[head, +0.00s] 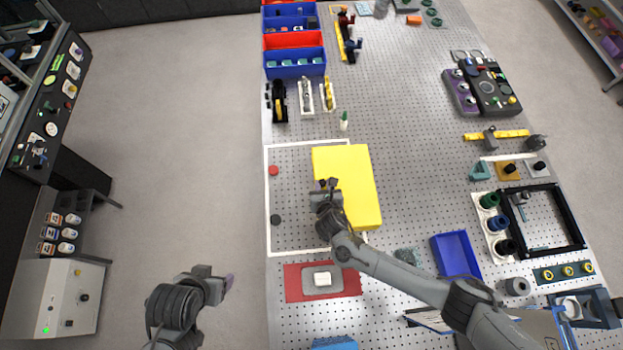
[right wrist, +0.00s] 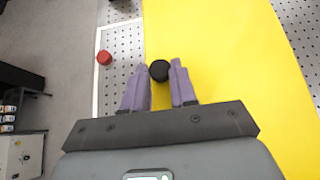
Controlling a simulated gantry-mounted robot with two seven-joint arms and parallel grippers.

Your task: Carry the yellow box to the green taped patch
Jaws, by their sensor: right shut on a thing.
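The yellow box (head: 358,190) is a flat slab over the perforated table in the head view. It covers part of the right side of a white taped outline (head: 267,205). My right gripper (head: 327,183) is at its left edge, shut on a black knob (right wrist: 159,70) at the box's edge. The yellow box also fills the right of the right wrist view (right wrist: 225,60). I cannot tell whether the box touches the table. My left gripper (head: 228,284) is off the table's left edge, away from the box; its jaw opening is unclear. I see no green taped patch.
A red disc (head: 273,170) and a dark disc (head: 275,220) lie inside the outline's left side. A blue tray (head: 455,255) is at lower right. The perforated table right of the box is fairly clear.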

